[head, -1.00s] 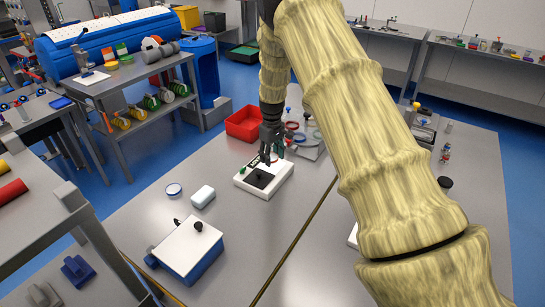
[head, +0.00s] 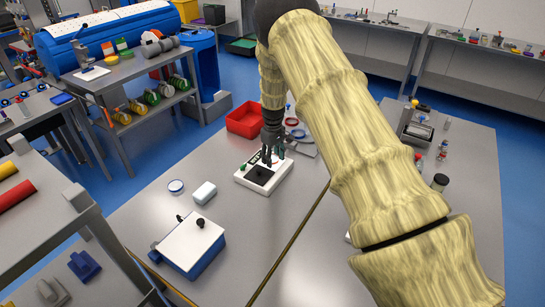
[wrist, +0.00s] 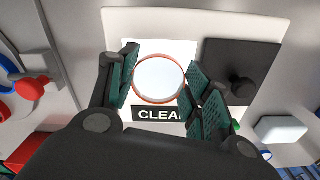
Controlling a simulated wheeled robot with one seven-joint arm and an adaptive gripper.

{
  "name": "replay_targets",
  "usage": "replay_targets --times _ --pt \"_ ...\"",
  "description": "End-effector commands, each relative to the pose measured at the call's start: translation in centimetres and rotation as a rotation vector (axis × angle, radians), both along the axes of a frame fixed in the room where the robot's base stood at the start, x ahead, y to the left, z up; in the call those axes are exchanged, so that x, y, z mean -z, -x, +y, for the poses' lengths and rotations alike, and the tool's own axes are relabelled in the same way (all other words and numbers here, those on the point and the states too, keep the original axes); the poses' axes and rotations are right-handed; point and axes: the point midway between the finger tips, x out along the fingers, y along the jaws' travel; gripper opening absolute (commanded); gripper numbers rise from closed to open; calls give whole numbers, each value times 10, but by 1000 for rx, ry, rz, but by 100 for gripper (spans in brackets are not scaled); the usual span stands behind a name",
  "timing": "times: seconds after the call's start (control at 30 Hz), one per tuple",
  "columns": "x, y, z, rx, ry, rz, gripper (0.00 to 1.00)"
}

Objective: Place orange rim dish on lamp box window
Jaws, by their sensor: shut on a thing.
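The orange rim dish (wrist: 182,66) is a small round dish with a pale centre and a thin orange rim. My gripper (wrist: 160,78) is shut on it, one finger pad at each side. The dish lies flat over the white window (wrist: 146,48) of the lamp box (wrist: 215,19); I cannot tell whether it touches. The window's edges and a black label reading "CLEA" show around it, the label's end hidden by a finger. In the head view my gripper (head: 271,153) points down at the back part of the white lamp box (head: 260,187).
A black plate with a knob (wrist: 238,70) covers the lamp box beside the window. A red bin (head: 243,121) and coloured rings (head: 293,122) stand behind. A white block (head: 204,193), a blue-rimmed dish (head: 176,186) and a white-lidded blue box (head: 190,244) are in front.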

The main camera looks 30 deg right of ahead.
Motion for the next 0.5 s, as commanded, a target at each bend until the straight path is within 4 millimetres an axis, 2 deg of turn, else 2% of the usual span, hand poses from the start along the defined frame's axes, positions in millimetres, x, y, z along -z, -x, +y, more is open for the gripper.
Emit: replay_targets --times 0.13,0.17,0.23,0.27,0.5 --pt "4 0 0 0 0 0 29" --pt "3 0 0 0 0 0 55" --pt "3 0 0 0 0 0 67" --pt "3 0 0 0 0 0 71" --pt "3 0 0 0 0 0 71"
